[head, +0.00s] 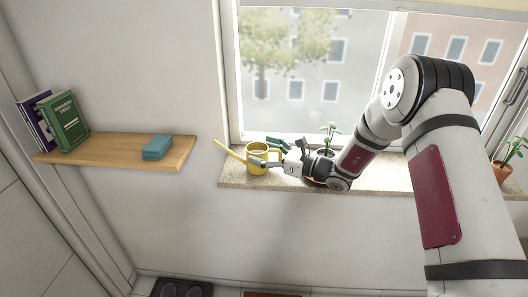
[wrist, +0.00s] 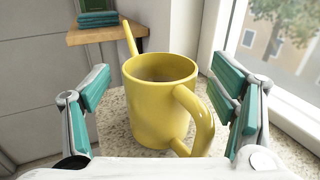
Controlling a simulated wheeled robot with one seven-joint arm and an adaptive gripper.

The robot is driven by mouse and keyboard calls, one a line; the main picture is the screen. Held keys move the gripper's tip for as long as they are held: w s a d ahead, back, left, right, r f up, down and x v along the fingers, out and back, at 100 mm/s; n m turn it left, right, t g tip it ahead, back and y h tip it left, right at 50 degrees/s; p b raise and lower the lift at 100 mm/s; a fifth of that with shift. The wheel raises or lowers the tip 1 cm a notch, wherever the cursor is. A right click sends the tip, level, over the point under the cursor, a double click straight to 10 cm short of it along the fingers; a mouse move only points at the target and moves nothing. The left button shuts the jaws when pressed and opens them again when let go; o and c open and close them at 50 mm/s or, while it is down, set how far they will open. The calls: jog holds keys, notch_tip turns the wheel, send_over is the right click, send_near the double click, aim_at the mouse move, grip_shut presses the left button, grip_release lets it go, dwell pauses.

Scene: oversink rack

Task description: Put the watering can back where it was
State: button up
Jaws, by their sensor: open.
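The yellow watering can (head: 262,160) stands upright on the left end of the speckled window sill (head: 229,180). Its long spout points to the left. In the wrist view the watering can (wrist: 158,110) fills the middle, with its spout at the back left and its handle toward me at the right. My gripper (head: 270,152) is at the can's right side in the head view. In the wrist view my gripper (wrist: 162,95) is open, its teal finger pads standing on either side of the can with visible gaps.
A potted plant (head: 328,136) stands behind my arm, and another plant pot (head: 500,174) stands at the far right of the sill. The window is behind.

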jog(key=shift+d+r, duration=0.15)
jog(key=v, duration=0.7)
jog(key=shift+s+d+b, duration=0.1)
jog(key=shift+b, duration=0.25)
jog(key=s+a+r+n+g+h, duration=0.15)
jog(key=s+r+n+g, duration=0.25)
jog(key=s+r+n, duration=0.45)
jog(key=s+r+n+g+h, duration=0.3)
jog(key=s+r+n+g, duration=0.15)
jog(key=s, duration=0.65)
jog(key=s+d+r+n+t+h, duration=0.2)
jog(key=s+d+n+h, duration=0.3)
jog(key=s+d, duration=0.3)
jog(key=s+d+r+n+t+h, duration=0.2)
jog(key=s+d+n+h, duration=0.3)
jog(key=s+d, duration=0.4)
jog(key=shift+s+d+t+h, duration=0.3)
jog(key=shift+s+t+h, duration=0.1)
jog(key=shift+t+h, duration=0.35)
